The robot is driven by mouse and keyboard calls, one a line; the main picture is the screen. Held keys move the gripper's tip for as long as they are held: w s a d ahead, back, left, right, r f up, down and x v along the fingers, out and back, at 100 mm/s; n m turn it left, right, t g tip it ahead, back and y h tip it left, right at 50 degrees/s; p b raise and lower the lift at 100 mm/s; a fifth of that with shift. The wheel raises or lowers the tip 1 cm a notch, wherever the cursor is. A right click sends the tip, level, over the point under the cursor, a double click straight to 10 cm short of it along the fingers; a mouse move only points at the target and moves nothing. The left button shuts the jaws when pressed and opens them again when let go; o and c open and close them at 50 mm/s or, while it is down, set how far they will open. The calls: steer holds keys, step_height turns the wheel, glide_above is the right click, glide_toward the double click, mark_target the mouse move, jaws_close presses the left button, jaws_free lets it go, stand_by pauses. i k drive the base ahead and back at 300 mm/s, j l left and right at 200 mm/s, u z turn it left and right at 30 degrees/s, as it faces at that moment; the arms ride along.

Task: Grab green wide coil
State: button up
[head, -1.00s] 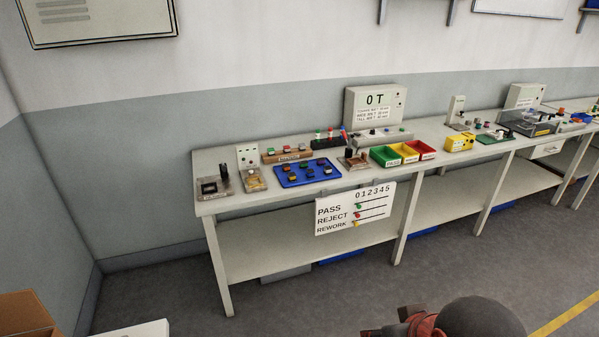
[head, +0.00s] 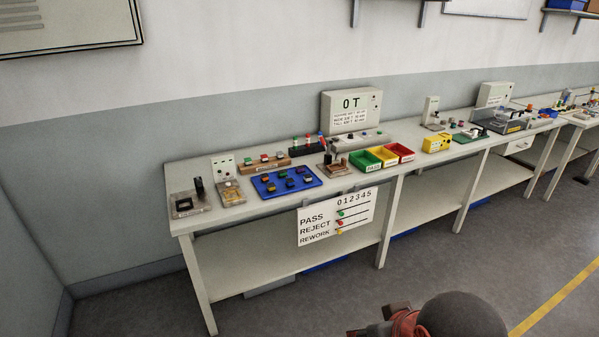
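A blue tray (head: 318,182) lies on the long workbench and holds several small coloured parts, coil-like in form. They are too small for me to tell which is the green wide coil. A wooden rack (head: 266,169) behind the tray also holds small parts, some greenish. My gripper does not show clearly; only dark and red parts of my own arm appear at the bottom edge, well short of the bench.
The workbench (head: 225,222) has a lower shelf. Green (head: 366,160), yellow (head: 387,156) and red (head: 403,151) bins stand right of the tray. A PASS/REJECT/REWORK sign (head: 338,216) hangs in front. The grey floor (head: 470,265) before the bench is open.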

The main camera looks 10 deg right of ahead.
mark_target(283, 173)
steer(key=z, duration=0.6)
steer(key=i+j+z, duration=0.6)
steer(key=j+z, duration=0.15)
steer(key=j, duration=0.2)
steer(key=i+j+z, duration=0.25)
steer(key=i+j, duration=0.1)
steer(key=j, duration=0.35)
steer(key=i+j, duration=0.1)
steer(key=j, duration=0.35)
steer(key=i+j+z, duration=0.1)
steer(key=j, duration=0.35)
steer(key=i+j, duration=0.15)
steer(key=j, duration=0.75)
steer(key=i+z, duration=0.05)
steer(key=i, duration=0.05)
